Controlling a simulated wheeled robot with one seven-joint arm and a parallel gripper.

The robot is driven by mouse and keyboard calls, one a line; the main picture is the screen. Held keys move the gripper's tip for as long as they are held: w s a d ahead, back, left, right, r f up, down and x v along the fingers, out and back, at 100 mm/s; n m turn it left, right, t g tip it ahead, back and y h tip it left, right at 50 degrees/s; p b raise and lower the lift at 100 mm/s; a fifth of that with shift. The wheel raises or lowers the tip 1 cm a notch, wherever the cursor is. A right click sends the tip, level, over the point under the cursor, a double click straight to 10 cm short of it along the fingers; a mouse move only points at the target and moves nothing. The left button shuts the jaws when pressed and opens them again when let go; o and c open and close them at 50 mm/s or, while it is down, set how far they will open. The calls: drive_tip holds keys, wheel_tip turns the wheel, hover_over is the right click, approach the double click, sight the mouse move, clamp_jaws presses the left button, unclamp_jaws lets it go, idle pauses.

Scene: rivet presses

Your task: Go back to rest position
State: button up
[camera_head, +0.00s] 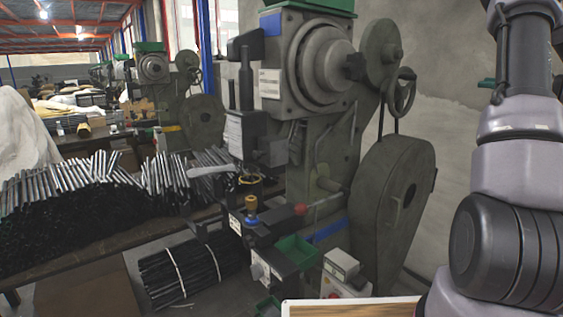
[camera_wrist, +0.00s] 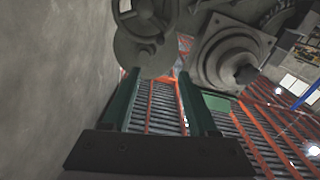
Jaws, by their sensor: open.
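My gripper (camera_wrist: 158,75) shows in the wrist view. Its two green fingers stand well apart, with nothing between them, above a dark palm. Behind them are the grey wheels of a press (camera_wrist: 145,45) and the ceiling with orange beams. In the head view my arm runs up the right side, bent at a large dark joint, and leaves the picture at the top. The gripper cannot be made out clearly there. The rivet press (camera_head: 320,70) stands left of my arm, its big flywheel housing (camera_head: 385,205) nearest to it.
Many metal rods (camera_head: 80,215) lie heaped on a bench at left. A strapped rod bundle (camera_head: 180,278) lies below. A green bin (camera_head: 295,250) and a small control box (camera_head: 340,265) are at the press front. A wooden board edge (camera_head: 350,308) shows at the bottom. A wall is at right.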

drive_tip(key=s+a+n+g, duration=0.5)
drive_tip(key=a+n, duration=0.7)
drive_tip(key=n, duration=0.1)
drive_tip(key=s+a+n+g, duration=0.4)
drive_tip(key=s+a+n, duration=0.2)
drive_tip(key=a+n, duration=0.65)
drive_tip(key=s+a+f+n+t+h, duration=0.1)
drive_tip(key=s+a+n+h, duration=0.3)
drive_tip(key=n, duration=1.2)
drive_tip(key=s+a+f+n+t+h, duration=0.1)
drive_tip(key=s+a+n+h, duration=0.4)
drive_tip(key=n, duration=1.2)
drive_tip(key=s+a+f, duration=0.1)
drive_tip(key=s, duration=0.2)
drive_tip(key=shift+s+a+f, duration=0.25)
drive_tip(key=shift+s, duration=0.1)
